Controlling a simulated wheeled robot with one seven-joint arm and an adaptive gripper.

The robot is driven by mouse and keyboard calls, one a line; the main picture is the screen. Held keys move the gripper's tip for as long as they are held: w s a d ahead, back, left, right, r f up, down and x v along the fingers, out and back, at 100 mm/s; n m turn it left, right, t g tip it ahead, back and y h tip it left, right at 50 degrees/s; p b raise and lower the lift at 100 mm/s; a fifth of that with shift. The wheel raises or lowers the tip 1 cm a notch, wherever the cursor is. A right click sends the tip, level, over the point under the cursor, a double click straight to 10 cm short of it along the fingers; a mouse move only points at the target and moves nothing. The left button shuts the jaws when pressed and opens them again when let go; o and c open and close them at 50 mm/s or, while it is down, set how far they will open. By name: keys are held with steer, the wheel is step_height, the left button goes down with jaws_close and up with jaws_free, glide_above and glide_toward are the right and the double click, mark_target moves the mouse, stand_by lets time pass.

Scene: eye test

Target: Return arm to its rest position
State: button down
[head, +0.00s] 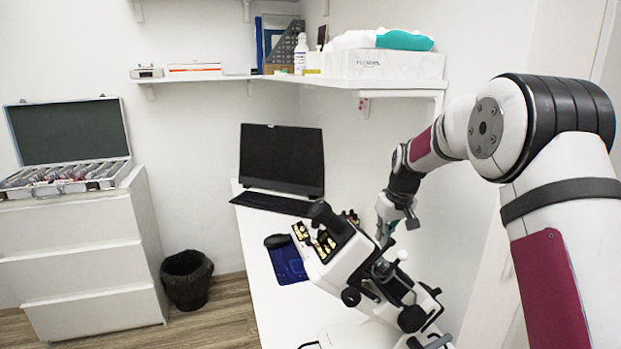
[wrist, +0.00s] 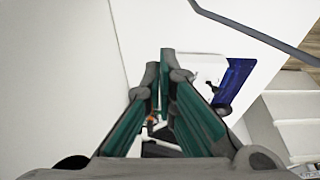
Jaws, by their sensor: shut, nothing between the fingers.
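My arm (head: 575,240) reaches in from the right in the head view and bends down toward the white table. My gripper (head: 384,234) hangs beside the right side of the white and black microscope-like device (head: 345,262), which hides part of it. In the wrist view my gripper (wrist: 160,78) shows two green and grey fingers with their tips together. It is shut and empty. I cannot tell whether it touches the device.
A shelf with a box (head: 385,66) is above. A drawer cabinet (head: 80,260) with an open case (head: 70,140) and a black bin (head: 187,280) stand left.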

steer(key=s+r+m+p, duration=0.2)
steer(key=s+r+p, duration=0.1)
steer(key=s+r, duration=1.7)
steer(key=s+f+m+t+h+p, duration=0.1)
steer(key=s+p, duration=0.2)
steer(key=s, duration=2.7)
steer(key=shift+a+f+m, duration=0.15)
steer(key=shift+f+m, duration=0.05)
steer(key=shift+m, duration=0.1)
